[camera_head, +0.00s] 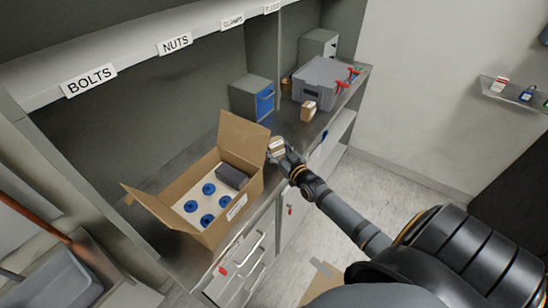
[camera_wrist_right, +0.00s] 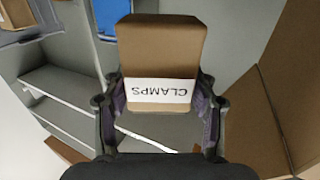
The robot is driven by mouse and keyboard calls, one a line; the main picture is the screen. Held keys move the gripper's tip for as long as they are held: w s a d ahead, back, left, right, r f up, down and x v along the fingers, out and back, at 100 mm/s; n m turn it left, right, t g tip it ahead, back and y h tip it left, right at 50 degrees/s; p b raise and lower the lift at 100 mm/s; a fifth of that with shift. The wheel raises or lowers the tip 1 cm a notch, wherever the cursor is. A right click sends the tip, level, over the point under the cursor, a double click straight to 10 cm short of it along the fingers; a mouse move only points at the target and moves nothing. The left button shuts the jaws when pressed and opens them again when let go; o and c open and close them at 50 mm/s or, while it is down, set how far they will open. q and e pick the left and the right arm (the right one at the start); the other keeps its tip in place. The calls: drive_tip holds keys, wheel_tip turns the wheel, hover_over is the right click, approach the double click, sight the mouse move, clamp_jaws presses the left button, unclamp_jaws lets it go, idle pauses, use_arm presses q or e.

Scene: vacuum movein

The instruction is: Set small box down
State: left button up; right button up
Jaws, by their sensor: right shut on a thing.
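My right gripper (camera_head: 276,152) is shut on a small brown cardboard box (camera_head: 277,145). In the right wrist view the small box (camera_wrist_right: 161,55) sits between the two fingers (camera_wrist_right: 160,105), with a white label reading "CLAMPS" upside down. In the head view the gripper and box are just right of the large open carton (camera_head: 242,221), near the front edge of the metal counter (camera_head: 182,157). I cannot tell whether the held box touches the counter. My left gripper is out of view.
The large carton holds several blue-topped items and a dark block (camera_head: 232,176). A grey cabinet with a blue drawer (camera_head: 265,101), another small brown box (camera_head: 308,110) and a grey crate (camera_head: 318,84) stand further along the counter. Shelf labels include "BOLTS" (camera_head: 89,81) and "NUTS" (camera_head: 175,43).

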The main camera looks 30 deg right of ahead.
sight(278, 157)
drive_tip(key=f+b, duration=0.3)
drive_tip(key=f, duration=0.1)
drive_tip(key=shift+w, duration=0.35)
drive_tip(key=shift+d+r, duration=0.1)
drive_tip(key=shift+r, duration=0.05)
drive_tip(key=shift+s+f, duration=0.1)
drive_tip(key=shift+f, duration=0.1)
drive_tip(key=o, duration=1.3)
drive_tip(key=shift+o, duration=0.2)
